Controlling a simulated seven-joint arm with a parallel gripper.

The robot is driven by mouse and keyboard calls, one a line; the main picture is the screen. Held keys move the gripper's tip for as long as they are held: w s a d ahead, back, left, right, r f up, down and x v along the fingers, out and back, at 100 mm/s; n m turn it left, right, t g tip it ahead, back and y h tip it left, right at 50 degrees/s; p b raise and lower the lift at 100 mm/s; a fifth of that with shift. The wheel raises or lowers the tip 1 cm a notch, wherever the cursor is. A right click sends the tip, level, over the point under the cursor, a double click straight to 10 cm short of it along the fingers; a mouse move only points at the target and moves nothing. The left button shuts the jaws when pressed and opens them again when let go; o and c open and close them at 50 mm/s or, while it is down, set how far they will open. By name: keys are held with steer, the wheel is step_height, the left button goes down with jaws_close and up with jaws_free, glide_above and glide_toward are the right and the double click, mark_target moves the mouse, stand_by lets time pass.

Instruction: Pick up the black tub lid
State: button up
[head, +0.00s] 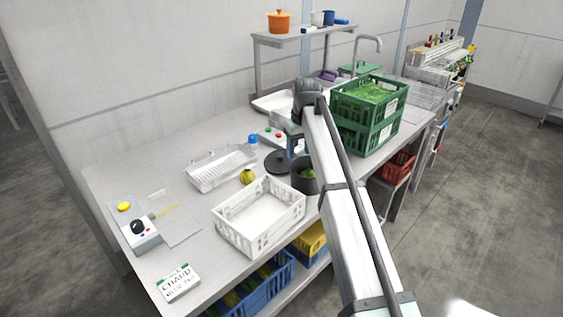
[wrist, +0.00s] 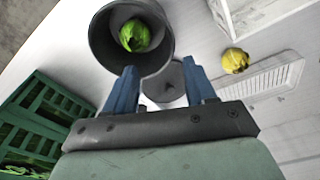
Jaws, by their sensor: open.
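The black tub lid (head: 276,162) is a dark round disc with a small knob, lying flat on the worktop. In the wrist view the lid (wrist: 172,80) shows between and beyond my fingers, partly hidden by the gripper body. My gripper (wrist: 160,70) is open and empty, its two blue fingers apart. In the head view my gripper (head: 295,149) is just right of the lid, pointing down, apparently above the worktop. The dark tub (head: 304,178) stands beside the lid with something green inside; in the wrist view the tub (wrist: 97,40) is at the upper left.
A white crate (head: 233,233) and a yellow vegetable (head: 247,177) lie left of the tub. A white slotted tray (head: 212,180) is farther left. Stacked green crates (head: 347,136) stand close right of my gripper. A shelf (head: 300,36) is behind.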

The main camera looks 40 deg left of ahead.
steer(key=s+a+n, duration=0.1)
steer(key=a, duration=0.3)
steer(key=n+t+y, duration=0.2)
steer(key=n+y, duration=0.1)
steer(key=n, duration=0.1)
glide_toward(280, 156)
steer(key=x, duration=0.3)
steer(key=shift+w+a, duration=0.15)
steer(key=shift+a, duration=0.2)
steer(key=shift+d+x, duration=0.2)
steer(key=shift+x, duration=2.55)
jaws_close()
